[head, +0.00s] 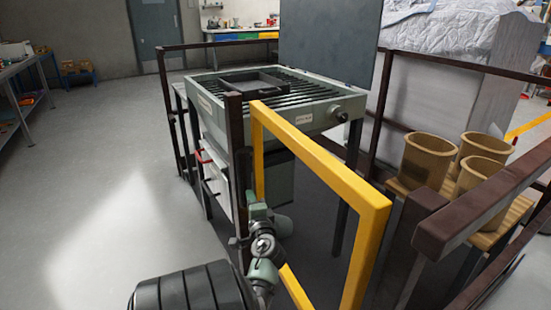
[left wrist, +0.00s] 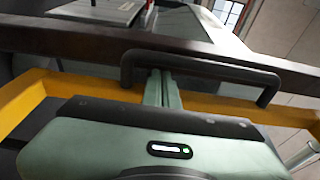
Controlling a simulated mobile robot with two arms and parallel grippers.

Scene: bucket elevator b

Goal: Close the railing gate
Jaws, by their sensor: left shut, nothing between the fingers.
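The railing gate (head: 322,160) is a yellow frame in the middle of the head view. Its far upright stands beside a dark brown post (head: 235,150), and its near corner is close to the brown railing at right; I cannot tell how far it stands from closed. My left gripper (head: 256,208) is low beside the far upright and post. In the left wrist view my left gripper (left wrist: 163,78) is shut and empty, its fingers pointing at a dark handle (left wrist: 205,64); contact is unclear. The yellow bar (left wrist: 25,98) crosses behind the gripper. My right gripper is not in view.
A grey-green machine (head: 280,95) with a slatted top stands inside the railing. Brown railing (head: 490,195) runs at right, with tan buckets (head: 427,158) behind it. A shelf (head: 20,90) stands far left. The floor (head: 100,180) at left is clear.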

